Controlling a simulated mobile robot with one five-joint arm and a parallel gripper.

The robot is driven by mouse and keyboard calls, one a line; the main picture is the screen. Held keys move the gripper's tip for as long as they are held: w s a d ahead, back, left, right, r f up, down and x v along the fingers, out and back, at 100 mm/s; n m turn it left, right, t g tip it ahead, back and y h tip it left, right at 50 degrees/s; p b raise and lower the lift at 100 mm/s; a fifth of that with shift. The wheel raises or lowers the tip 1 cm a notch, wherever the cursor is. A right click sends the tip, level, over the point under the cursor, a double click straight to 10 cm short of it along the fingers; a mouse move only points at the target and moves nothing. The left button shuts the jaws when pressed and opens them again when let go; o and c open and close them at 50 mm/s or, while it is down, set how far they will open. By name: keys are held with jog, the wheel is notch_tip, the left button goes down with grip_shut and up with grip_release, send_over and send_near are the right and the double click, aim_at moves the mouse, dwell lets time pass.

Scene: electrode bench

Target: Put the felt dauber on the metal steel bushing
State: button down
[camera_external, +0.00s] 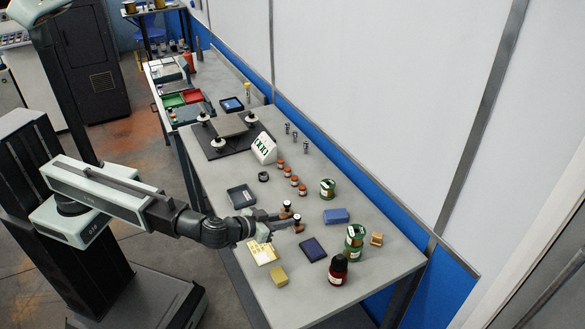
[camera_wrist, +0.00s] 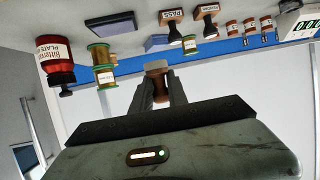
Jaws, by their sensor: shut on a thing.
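My gripper (camera_wrist: 157,88) is shut on a small brown piece with a pale face, which I take to be the felt dauber (camera_wrist: 156,68). In the outside view my gripper (camera_external: 287,220) is over the bench beside two wooden stamps, and I cannot pick out the dauber there. A small dark ring (camera_external: 263,177), probably the steel bushing, lies on the bench behind the grey tray, apart from my gripper. I cannot make out the ring in the wrist view.
Two stamps (camera_external: 286,209) stand by my gripper. A white meter (camera_external: 263,148) stands farther back.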

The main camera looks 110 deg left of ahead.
aim_at(263, 174)
jog(key=s+a+n+g+y, duration=0.1)
jog(key=s+a+n+g, duration=0.1)
jog(key=s+a, duration=0.6)
jog(key=s+a+r+n+g+y, duration=0.1)
jog(key=s+a+n+g, duration=0.3)
jog(key=a, duration=0.8)
jog(key=s+a+n+g+y, duration=0.1)
jog(key=s+a, duration=0.6)
jog(key=a, duration=0.3)
jog(key=f+b, duration=0.8)
jog(key=shift+a+f, duration=0.2)
jog(key=shift+f, duration=0.05)
jog(key=shift+r+p, duration=0.25)
jog(key=shift+p, duration=0.05)
jog(key=shift+f, duration=0.15)
jog(key=c, duration=1.3)
grip_release()
